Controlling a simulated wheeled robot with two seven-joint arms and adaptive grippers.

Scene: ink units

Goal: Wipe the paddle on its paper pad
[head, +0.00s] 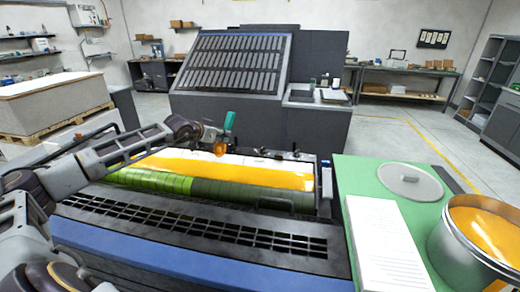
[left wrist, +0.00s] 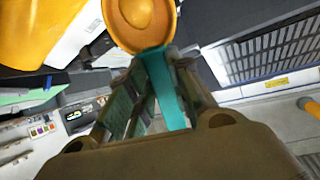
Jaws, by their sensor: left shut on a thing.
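The paddle has a teal handle (head: 229,120) and a rounded head coated in orange (head: 220,149). My left gripper (head: 211,132) is shut on the teal handle and holds the paddle over the press's ink trough. In the left wrist view the handle (left wrist: 163,85) runs between the fingers and the orange head (left wrist: 138,20) points away. Whether the head touches the ink below, I cannot tell. The white paper pad (head: 385,245) lies flat on a green-topped table at the right, well apart from the paddle. My right gripper is not in view.
Orange ink (head: 240,171) fills the trough above a green and dark roller (head: 210,190). An open can of orange ink (head: 465,250) and a round grey lid (head: 410,180) stand on the green tabletop (head: 355,172). A slotted grating (head: 200,230) spans the press front.

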